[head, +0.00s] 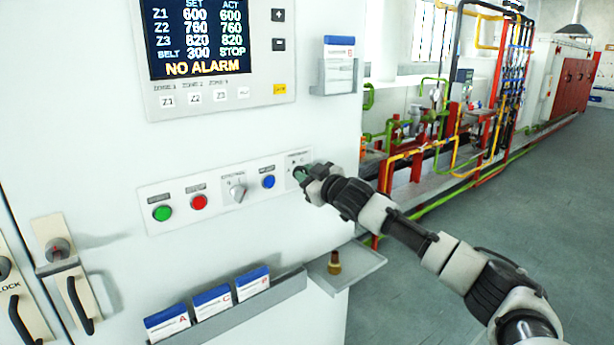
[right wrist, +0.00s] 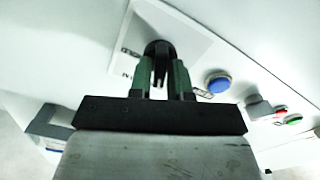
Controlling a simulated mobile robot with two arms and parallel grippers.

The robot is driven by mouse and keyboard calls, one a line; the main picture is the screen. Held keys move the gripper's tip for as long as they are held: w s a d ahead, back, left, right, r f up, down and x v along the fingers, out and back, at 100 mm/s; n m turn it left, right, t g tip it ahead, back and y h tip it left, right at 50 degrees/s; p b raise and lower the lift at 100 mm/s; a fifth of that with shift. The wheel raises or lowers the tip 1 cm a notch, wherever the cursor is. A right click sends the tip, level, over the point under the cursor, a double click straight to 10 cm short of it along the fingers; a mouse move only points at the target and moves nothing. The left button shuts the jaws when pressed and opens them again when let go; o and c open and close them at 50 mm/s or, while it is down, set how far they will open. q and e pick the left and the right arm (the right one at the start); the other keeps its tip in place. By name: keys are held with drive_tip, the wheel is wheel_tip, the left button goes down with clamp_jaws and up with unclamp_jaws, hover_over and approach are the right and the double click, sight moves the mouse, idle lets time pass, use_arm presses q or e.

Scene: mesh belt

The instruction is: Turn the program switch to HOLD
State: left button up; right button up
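The program switch is a dark round knob (right wrist: 158,47) on a pale label plate (head: 298,157), at the right end of the cabinet's control row. In the head view my right gripper (head: 303,174) is at this plate and covers most of the knob. In the right wrist view the two green fingers stand apart, one on each side of the knob. I cannot tell whether they press on it. The knob's pointer and position marks are too hidden and small to read. My left gripper is not in view.
To the left are a blue button (head: 268,181), a grey selector switch (head: 237,191), a red button (head: 199,202) and a green button (head: 162,213). Below, a small shelf (head: 350,268) holds a brass piece (head: 334,263), beside a card rack (head: 235,308). A display (head: 197,38) reads NO ALARM.

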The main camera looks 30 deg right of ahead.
clamp_jaws()
drive_tip(key=shift+m, duration=0.3)
drive_tip(key=m+p, duration=0.2)
drive_tip(key=m, duration=0.3)
drive_tip(key=m+p, duration=0.3)
drive_tip(key=m, duration=0.3)
drive_tip(key=m+p, duration=0.2)
drive_tip(key=m, duration=0.4)
drive_tip(key=shift+d+f, duration=0.1)
drive_tip(key=shift+d, duration=0.2)
drive_tip(key=shift+m, duration=0.3)
drive_tip(key=shift+o, duration=2.2)
unclamp_jaws()
